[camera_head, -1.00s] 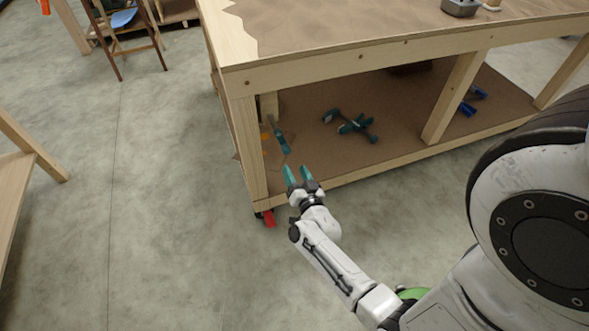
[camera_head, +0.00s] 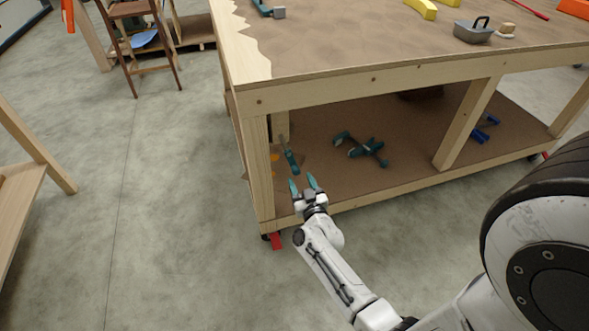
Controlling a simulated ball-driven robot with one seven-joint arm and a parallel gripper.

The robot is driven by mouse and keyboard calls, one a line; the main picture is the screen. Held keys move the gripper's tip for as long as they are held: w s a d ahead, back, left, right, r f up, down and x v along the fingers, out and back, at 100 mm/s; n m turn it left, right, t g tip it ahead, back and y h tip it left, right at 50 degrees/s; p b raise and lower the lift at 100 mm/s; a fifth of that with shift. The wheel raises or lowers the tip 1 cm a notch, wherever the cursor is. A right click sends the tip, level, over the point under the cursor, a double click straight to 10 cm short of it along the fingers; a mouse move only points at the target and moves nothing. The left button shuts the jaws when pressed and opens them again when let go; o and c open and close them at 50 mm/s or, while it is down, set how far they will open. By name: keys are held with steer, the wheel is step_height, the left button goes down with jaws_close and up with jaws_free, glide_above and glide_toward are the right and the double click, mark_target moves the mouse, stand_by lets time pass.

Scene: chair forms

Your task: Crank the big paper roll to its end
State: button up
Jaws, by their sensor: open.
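The big paper roll and its crank do not show in this view that I can make out. A brown, paper-like sheet with a ragged left edge covers the workbench top (camera_head: 330,40). My gripper (camera_head: 303,184) has two teal fingertips, spread apart with nothing between them. It is in front of the workbench's lower shelf, near the left front leg, and touches nothing that I can see.
The lower shelf holds teal clamps (camera_head: 362,149) and blue tools (camera_head: 485,128). A grey tool (camera_head: 474,31) and yellow blocks (camera_head: 421,9) lie on top. A wooden chair (camera_head: 138,40) stands at the back left. Concrete floor (camera_head: 165,200) on the left is clear.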

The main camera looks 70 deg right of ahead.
mark_target(295, 174)
steer(key=b+x, duration=0.1)
steer(key=x, duration=0.6)
steer(key=shift+d+b, duration=0.1)
steer(key=shift+b, duration=0.3)
jaws_close()
steer(key=shift+w+a+m, duration=0.25)
steer(key=shift+w+m, duration=0.05)
steer(key=shift+m, duration=0.3)
steer(key=shift+f, duration=0.1)
jaws_free()
steer(key=shift+s, duration=0.1)
